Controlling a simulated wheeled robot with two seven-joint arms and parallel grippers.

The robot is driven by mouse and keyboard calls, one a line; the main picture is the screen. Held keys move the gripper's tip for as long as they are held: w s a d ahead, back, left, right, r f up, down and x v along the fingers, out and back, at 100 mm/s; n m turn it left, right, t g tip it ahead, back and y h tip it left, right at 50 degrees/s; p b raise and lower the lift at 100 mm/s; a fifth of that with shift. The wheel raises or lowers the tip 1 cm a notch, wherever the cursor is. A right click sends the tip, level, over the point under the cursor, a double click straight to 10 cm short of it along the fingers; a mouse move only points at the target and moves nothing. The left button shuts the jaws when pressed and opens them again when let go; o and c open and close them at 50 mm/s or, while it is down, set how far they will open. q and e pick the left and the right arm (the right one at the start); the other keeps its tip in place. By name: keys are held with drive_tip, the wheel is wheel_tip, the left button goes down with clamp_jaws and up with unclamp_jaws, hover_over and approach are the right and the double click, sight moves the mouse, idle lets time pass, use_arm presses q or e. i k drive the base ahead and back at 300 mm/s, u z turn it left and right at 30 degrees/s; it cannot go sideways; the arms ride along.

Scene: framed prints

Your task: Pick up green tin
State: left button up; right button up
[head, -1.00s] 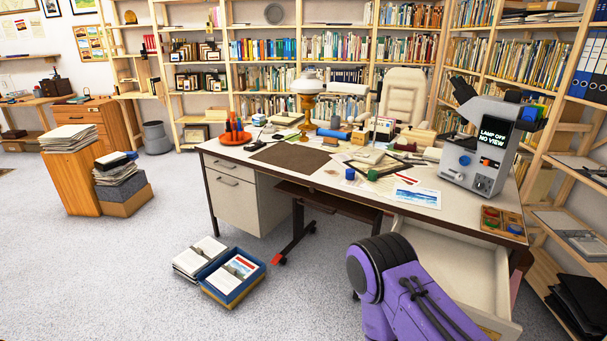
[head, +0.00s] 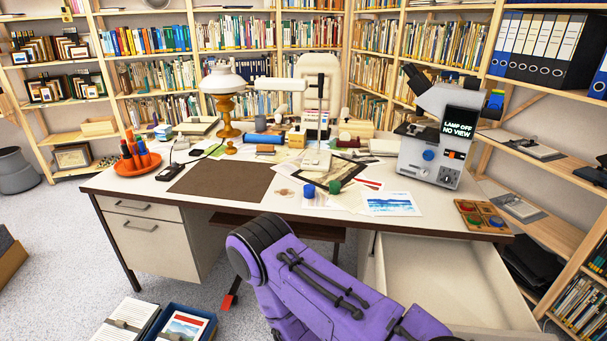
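A small green round thing (head: 335,187), which may be the green tin, is on the desk near the front edge of the papers, beside a blue one (head: 309,191). Another small green round thing (head: 474,219) lies in the compartmented wooden tray (head: 459,204) at the desk's right front corner. I cannot tell which of the two is the tin. My purple arm reaches in from the bottom, in front of the desk. Neither gripper shows.
The white desk (head: 243,206) bears a dark mat (head: 221,181), an oil lamp (head: 226,105), a microscope (head: 432,140) and a painted print (head: 391,203). A drawer (head: 440,270) stands open at right. A blue box (head: 185,322) is on the floor.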

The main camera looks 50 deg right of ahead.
sight(335, 187)
drive_tip(key=i, duration=0.25)
drive_tip(key=z, duration=1.15)
